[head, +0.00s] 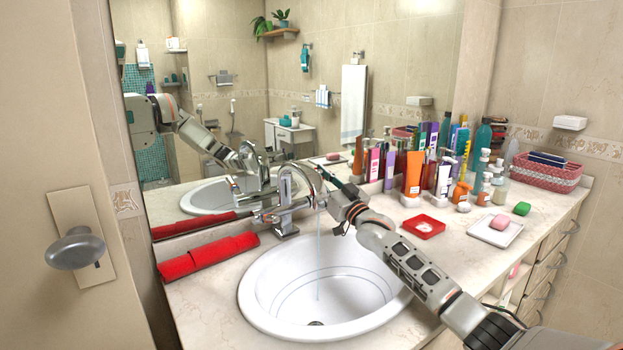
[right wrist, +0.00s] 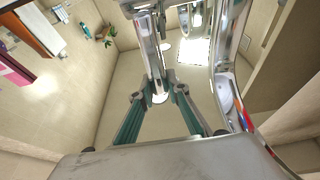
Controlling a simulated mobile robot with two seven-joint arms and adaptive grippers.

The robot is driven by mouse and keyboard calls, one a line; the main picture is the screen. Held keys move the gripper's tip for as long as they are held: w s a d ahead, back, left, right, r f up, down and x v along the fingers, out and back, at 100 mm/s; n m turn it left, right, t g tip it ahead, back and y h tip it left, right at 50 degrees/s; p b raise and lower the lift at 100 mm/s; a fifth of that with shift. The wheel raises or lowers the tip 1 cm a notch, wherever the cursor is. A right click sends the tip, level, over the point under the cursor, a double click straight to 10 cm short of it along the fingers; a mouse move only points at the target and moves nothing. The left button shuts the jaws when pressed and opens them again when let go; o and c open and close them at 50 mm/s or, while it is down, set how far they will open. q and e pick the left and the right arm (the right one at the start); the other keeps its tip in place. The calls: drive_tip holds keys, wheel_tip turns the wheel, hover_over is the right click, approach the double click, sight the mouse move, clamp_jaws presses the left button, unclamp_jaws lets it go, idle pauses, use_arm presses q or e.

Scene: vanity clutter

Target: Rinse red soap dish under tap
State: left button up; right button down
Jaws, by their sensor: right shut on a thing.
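The red soap dish (head: 424,227) lies on the counter right of the basin, with something whitish in it. The chrome tap (head: 287,200) stands behind the white basin (head: 262,300), and a thin stream of water (head: 318,255) falls from it into the basin. My right gripper (head: 325,184) is at the tap, apart from the soap dish. In the right wrist view its teal fingers (right wrist: 159,98) close on a chrome part of the tap; I cannot tell exactly which part. My left gripper is not in view.
A rolled red towel (head: 207,257) lies left of the basin. A white tray (head: 498,240) holds a pink soap (head: 501,222), with a green soap (head: 522,208) nearby. Several bottles and tubes (head: 414,172) crowd the back right. A woven basket (head: 545,174) stands beyond. A mirror backs the counter.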

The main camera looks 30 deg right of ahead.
idle(0.3)
drive_tip(key=c, duration=1.9)
unclamp_jaws()
drive_tip(key=shift+s+f, duration=0.15)
drive_tip(key=shift+s, duration=0.15)
drive_tip(key=shift+s+d+f, duration=0.2)
drive_tip(key=shift+s+d, duration=0.2)
drive_tip(key=shift+s, duration=2.3)
drive_tip(key=shift+s+d+f, duration=0.25)
drive_tip(key=shift+s+d, duration=0.15)
drive_tip(key=shift+s, duration=2.25)
drive_tip(key=shift+s+d+f, duration=0.2)
drive_tip(key=shift+s+d, duration=0.2)
drive_tip(key=shift+s, duration=2.3)
drive_tip(key=shift+a+f, duration=0.1)
